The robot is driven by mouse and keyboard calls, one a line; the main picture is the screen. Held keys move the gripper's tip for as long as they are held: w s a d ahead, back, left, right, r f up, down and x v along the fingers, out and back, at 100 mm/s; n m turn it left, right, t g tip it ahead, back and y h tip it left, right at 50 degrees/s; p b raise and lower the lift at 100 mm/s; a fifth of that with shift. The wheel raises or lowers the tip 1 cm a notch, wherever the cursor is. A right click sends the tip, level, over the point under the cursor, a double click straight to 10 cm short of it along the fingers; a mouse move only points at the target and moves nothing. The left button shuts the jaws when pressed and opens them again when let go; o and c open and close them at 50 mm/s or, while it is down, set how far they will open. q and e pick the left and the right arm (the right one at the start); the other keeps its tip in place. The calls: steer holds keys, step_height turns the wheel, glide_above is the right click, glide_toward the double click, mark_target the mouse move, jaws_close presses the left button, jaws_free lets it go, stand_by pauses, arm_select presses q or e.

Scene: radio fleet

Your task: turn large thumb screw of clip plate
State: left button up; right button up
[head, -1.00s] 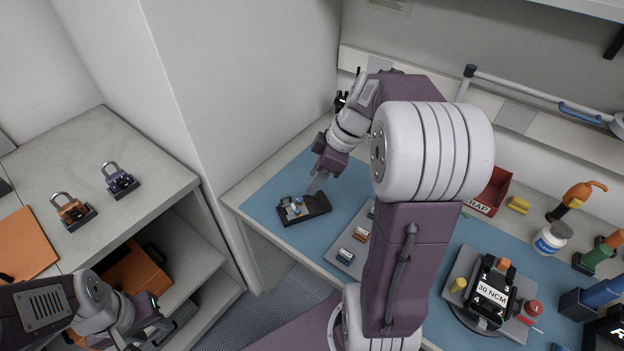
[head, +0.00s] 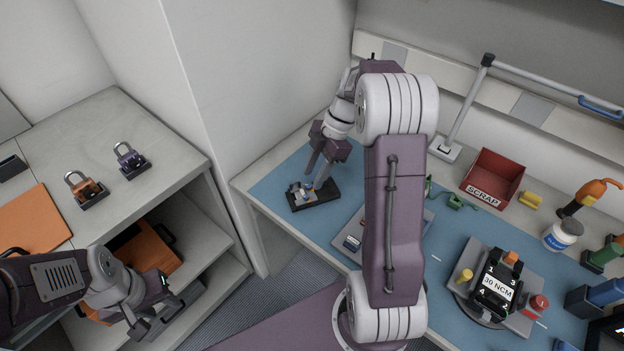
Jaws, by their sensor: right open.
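The clip plate is a small grey piece with blue knobs (head: 304,188), on a black base (head: 325,197) at the left end of the blue mat. The larger thumb screw cannot be told apart clearly at this size. My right gripper (head: 315,178) reaches down from behind, open, its fingertips at the clip plate and close to a blue knob. Whether they touch it cannot be told. My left gripper (head: 160,317) hangs at the lower left, open and empty, away from the mat.
My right arm hides part of a grey tray (head: 346,257). Two padlocks (head: 86,188) sit on the left cabinet.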

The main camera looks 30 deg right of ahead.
steer(key=shift+x, duration=1)
jaws_close()
